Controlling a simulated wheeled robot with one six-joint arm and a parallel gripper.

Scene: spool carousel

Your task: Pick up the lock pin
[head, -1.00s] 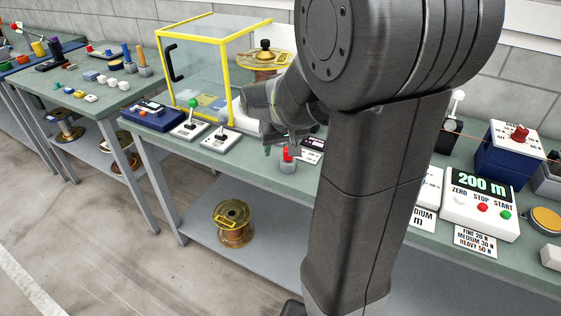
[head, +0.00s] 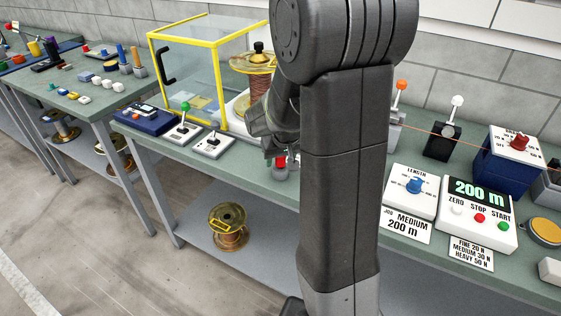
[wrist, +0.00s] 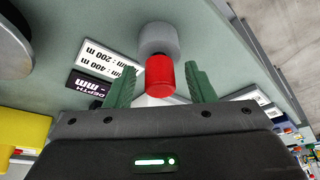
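The lock pin appears to be the red-topped piece (head: 280,161) standing upright in a grey round holder (head: 279,174) near the bench's front edge. In the wrist view the red top (wrist: 159,77) lies between the two green fingers of my gripper (wrist: 161,82), with the grey holder (wrist: 158,39) beyond it. The fingers are apart, with a visible gap on each side of the red top. In the head view my arm hides most of the gripper. The pin's lower part is hidden.
Two lever boxes (head: 210,145) stand at the front left. Printed labels (wrist: 97,66) lie close to the fingers. A 200 m display box (head: 478,205) is on the right.

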